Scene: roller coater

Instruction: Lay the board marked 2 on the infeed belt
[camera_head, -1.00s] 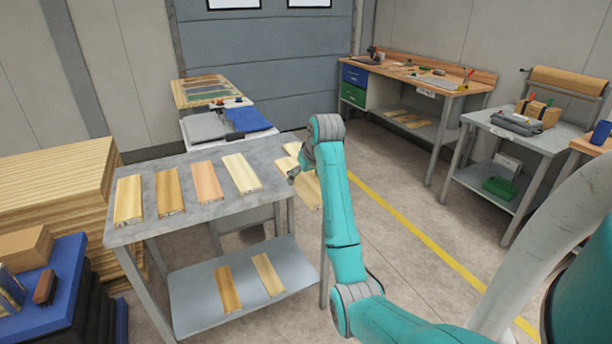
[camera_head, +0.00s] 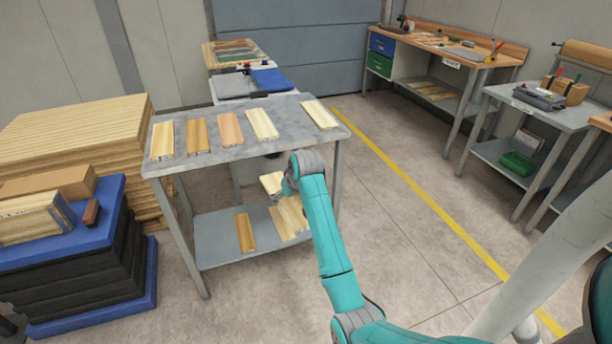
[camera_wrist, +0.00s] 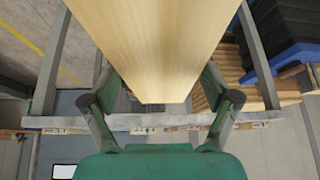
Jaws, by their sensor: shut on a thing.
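My gripper (camera_head: 288,188) is shut on a pale wooden board (camera_head: 271,182), held in front of the grey table, over its lower shelf in the picture. The wrist view shows the pale board (camera_wrist: 150,45) between the two fingers (camera_wrist: 160,100), running out of the top of the picture. No number is readable on it, so I cannot tell whether it is board 2. My wrist hides part of it in the head view. The infeed belt is not in view.
Several boards lie spaced along the grey table top (camera_head: 235,148). Others lie on its lower shelf (camera_head: 215,235). Stacked timber (camera_head: 80,130) and a blue-topped stack (camera_head: 90,235) stand at left. Workbenches (camera_head: 450,50) line the right; the floor (camera_head: 410,180) between is clear.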

